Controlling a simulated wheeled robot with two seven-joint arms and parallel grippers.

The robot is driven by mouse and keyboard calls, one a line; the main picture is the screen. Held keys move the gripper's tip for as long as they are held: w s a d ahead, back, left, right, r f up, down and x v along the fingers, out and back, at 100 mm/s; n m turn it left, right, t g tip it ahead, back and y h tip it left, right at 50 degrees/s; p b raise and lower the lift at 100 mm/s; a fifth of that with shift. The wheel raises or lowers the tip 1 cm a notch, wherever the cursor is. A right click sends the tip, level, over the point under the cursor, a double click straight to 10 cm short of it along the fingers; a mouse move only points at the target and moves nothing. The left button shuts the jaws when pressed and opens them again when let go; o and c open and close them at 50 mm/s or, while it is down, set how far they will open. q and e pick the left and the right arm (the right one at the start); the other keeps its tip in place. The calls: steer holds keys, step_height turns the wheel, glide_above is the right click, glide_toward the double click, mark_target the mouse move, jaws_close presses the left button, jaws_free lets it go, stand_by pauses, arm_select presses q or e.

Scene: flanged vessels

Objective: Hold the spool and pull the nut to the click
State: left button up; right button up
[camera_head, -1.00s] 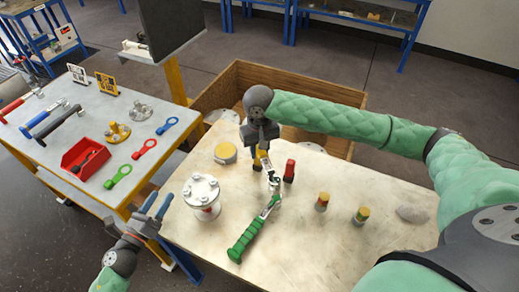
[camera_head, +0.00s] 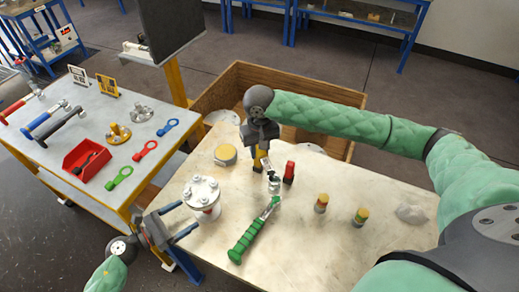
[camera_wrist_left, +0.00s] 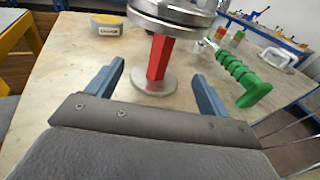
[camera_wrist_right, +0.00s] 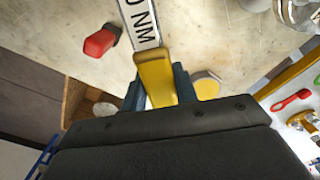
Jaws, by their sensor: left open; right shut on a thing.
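The spool (camera_head: 203,197) stands upright on the light table, with a pale bolted flange on top. In the left wrist view its red hexagonal body (camera_wrist_left: 160,58) rises from a round grey foot. Several pale nuts sit on the top flange; which one is meant I cannot tell. My left gripper (camera_head: 189,216) is open at the spool's near left side, its blue fingers pointing toward the red body, with no grip on it. My right gripper (camera_head: 260,143) is shut on a yellow handle (camera_wrist_right: 154,75) with a white label strip reading "NM", at the table's far side.
A green-handled wrench (camera_head: 246,241) lies right of the spool. A red handle (camera_head: 289,172), a round yellow-topped tin (camera_head: 225,154) and two small capped pieces (camera_head: 321,203) stand nearby. A side table (camera_head: 60,160) with tools and a red bin is at left.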

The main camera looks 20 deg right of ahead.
arm_select(q)
steer(key=shift+p+x, duration=0.3)
steer(key=shift+x, duration=3.4)
steer(key=c, duration=1.5)
